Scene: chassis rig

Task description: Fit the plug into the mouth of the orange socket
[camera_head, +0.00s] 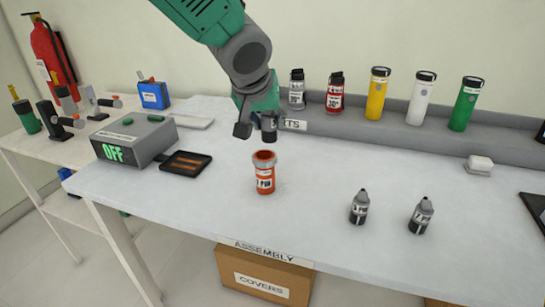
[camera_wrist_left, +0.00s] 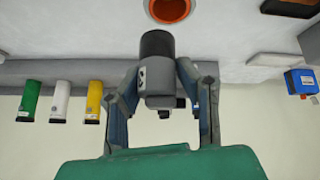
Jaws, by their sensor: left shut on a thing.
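The orange socket (camera_head: 264,180) stands upright on the white table, its round mouth facing up. It also shows at the top edge of the wrist view (camera_wrist_left: 170,10), partly cut off. My left gripper (camera_head: 256,128) is above and behind the socket in the head view. It is shut on the plug (camera_head: 268,127), a grey body with a black end. In the wrist view the plug (camera_wrist_left: 157,80) sits between both fingers, its black end toward the socket. The plug is apart from the socket. My right gripper is not in view.
Two grey-and-black plug-like pieces (camera_head: 359,207) (camera_head: 421,217) stand at the front right. A box reading OFF (camera_head: 132,142) and a black tray (camera_head: 187,157) are at the left. Several canisters (camera_head: 377,93) line the back ledge.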

